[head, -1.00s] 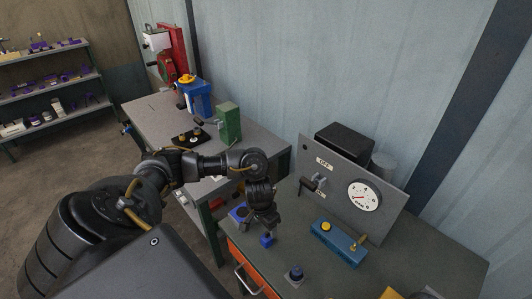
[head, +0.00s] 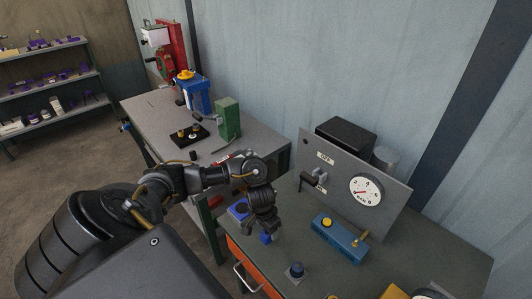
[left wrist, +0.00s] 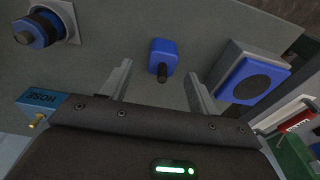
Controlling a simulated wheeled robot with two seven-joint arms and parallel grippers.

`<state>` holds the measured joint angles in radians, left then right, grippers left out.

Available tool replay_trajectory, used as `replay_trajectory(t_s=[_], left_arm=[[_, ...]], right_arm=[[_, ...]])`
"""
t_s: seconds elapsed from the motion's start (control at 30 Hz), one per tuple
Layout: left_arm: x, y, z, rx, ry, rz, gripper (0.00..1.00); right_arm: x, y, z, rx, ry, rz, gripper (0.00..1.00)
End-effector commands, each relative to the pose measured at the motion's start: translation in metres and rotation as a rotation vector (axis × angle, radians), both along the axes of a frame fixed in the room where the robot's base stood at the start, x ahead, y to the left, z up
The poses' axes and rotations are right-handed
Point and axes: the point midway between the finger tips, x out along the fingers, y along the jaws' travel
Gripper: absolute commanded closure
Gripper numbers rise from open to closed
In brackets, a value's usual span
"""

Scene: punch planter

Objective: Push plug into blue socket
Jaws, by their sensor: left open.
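A small blue plug (head: 265,237) with a dark tip is on the dark grey bench near its front left edge. In the left wrist view the plug (left wrist: 163,50) sits between and beyond the finger ends, with gaps on both sides. My left gripper (head: 268,228) points down just above it, open and empty; its two fingers also show in the left wrist view (left wrist: 158,84). A grey box with a blue face and dark round middle, apparently the blue socket (left wrist: 262,66), is right of the plug there. In the head view the socket (head: 238,209) is partly hidden by my arm. My right gripper is out of view.
A round blue-and-black knob on a plate (head: 296,271) stands near the bench front. A blue hose block (head: 338,242) with a yellow button lies behind it. An upright panel with a gauge (head: 366,191) stands at the back.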

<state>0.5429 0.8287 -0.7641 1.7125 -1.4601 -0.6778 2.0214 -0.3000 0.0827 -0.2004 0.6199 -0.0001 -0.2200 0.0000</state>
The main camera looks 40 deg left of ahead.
Motion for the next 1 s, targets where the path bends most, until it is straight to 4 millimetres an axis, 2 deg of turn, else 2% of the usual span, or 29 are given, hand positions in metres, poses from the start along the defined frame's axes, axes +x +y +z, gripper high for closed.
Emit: replay_trajectory(t_s=[0.17,0.4,0.53,0.93,1.0], left_arm=[[0.0,0.0,-0.004,0.0,0.001,0.001,0.4],[0.0,0.003,-0.037,-0.001,0.003,0.002,0.4],[0.003,0.003,-0.049,0.0,0.0,0.0,0.4],[0.003,0.003,-0.052,0.0,-0.001,-0.001,0.4],[0.003,0.003,-0.052,0.0,-0.001,-0.001,0.48]], right_arm=[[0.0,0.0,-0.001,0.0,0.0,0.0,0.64],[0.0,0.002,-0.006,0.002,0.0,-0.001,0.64],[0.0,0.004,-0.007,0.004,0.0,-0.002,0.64],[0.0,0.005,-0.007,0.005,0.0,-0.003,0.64],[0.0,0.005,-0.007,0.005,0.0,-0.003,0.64]])
